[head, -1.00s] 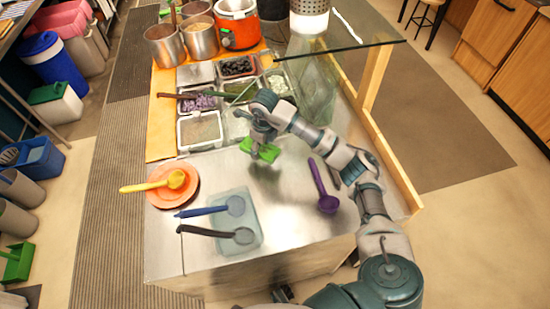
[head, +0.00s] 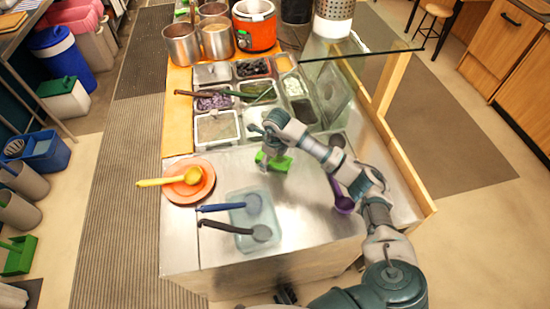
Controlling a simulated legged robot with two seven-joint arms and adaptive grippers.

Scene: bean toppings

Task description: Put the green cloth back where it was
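The green cloth (head: 282,163) is a small bright green piece over the steel counter, in front of the topping pans. My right gripper (head: 268,157) is at the cloth's left part and appears shut on it. The fingertips are small and partly hidden by the cloth. I cannot tell whether the cloth touches the counter.
A purple scoop (head: 344,204) lies partly hidden under my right arm. A pale blue tray (head: 245,243) with blue and black ladles and an orange plate (head: 203,189) with a yellow ladle stand at front left. Topping pans (head: 217,127) and a glass guard (head: 360,50) lie behind.

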